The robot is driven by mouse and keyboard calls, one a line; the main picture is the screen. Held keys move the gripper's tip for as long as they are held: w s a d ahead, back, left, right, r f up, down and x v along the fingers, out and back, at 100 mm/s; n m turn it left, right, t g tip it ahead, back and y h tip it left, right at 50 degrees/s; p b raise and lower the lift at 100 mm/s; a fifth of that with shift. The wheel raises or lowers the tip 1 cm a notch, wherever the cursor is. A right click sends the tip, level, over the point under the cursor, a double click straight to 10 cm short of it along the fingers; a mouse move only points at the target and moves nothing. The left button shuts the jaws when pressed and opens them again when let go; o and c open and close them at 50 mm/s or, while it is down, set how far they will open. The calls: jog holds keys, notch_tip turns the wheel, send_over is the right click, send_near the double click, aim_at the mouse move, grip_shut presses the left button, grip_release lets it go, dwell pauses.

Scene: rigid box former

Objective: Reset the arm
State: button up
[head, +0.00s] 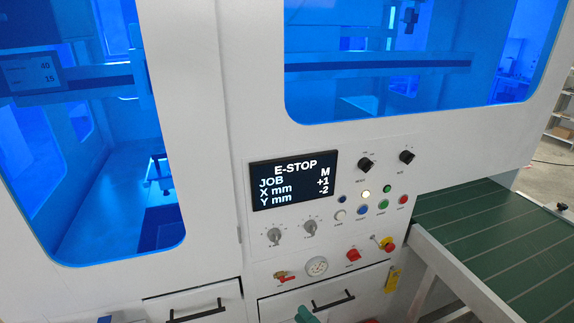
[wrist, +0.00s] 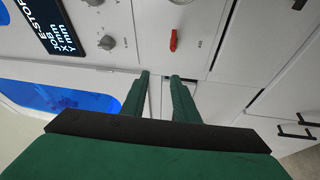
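My gripper (wrist: 160,76) has two green fingers, which show in the wrist view with a clear gap between their tips and nothing held. In the head view a green part of my gripper (head: 308,316) shows at the bottom edge, in front of the lower drawer; its fingertips are hard to make out there. The fingers point toward the white machine front (head: 205,215), below the control panel. The dark display (head: 292,185) reads E-STOP, JOB M, X mm +1, Y mm -2. A red valve handle (wrist: 173,40) is just beyond the fingertips in the wrist view.
Drawers with dark handles (head: 333,303) lie below. A green conveyor (head: 490,235) extends right. Blue windows (head: 100,130) enclose the machine.

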jog(key=s+a+r+m+t+h, duration=0.1)
jog(key=s+a+m+t+h, duration=0.2)
jog(key=s+m, duration=0.4)
jog(key=s+a+r+m+t+h, duration=0.1)
jog(key=s+a+m+t+h, duration=0.2)
jog(key=s, duration=0.6)
jog(key=s+f+m+g+h, duration=0.3)
jog(key=s+m+g+h, duration=0.3)
jog(key=s+m, duration=0.9)
jog(key=f+v, duration=0.1)
jog(key=v, duration=0.4)
jog(key=shift+s, duration=0.25)
